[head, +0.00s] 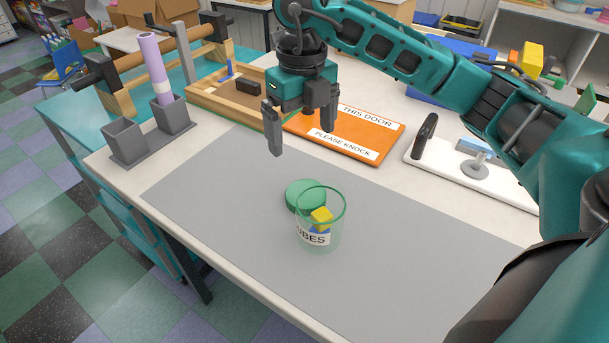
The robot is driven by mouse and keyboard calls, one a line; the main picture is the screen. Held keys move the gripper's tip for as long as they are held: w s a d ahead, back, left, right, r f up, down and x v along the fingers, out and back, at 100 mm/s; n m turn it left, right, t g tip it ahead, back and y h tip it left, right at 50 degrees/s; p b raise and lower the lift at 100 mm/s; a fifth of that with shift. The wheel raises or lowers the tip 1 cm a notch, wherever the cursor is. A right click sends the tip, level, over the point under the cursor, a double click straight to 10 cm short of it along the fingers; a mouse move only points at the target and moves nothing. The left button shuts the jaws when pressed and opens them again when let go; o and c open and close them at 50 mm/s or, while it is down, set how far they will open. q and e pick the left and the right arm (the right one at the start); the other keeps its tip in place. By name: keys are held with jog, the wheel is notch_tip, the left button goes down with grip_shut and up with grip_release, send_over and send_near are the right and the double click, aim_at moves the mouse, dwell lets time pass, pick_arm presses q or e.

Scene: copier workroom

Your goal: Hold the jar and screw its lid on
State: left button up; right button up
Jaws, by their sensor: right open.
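A clear jar (331,230) with a label reading "UBES" stands upright on the grey mat (220,205). It holds a few coloured cubes, one yellow and some blue, and its top is open. The green round lid (299,190) is on the mat just behind the jar, partly seen past the jar's rim; I cannot tell if they touch. My right gripper (299,138) is open and empty, pointing down above and behind the lid and jar. My left gripper is not in view.
An orange sign (375,138) lies behind the mat. A white board with a black handle (426,135) is at right. The mat around the jar is clear.

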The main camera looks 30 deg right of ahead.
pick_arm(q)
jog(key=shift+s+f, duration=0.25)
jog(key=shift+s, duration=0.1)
pick_arm(e)
send_over(291, 194)
jog(key=d, duration=0.3)
notch_tip(291, 194, down, 7)
jog(key=shift+w+f, duration=0.1)
jog(key=shift+w, duration=0.05)
jog(key=shift+f, duration=0.2)
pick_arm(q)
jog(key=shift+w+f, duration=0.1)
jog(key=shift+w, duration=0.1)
pick_arm(e)
jog(key=shift+a, duration=0.1)
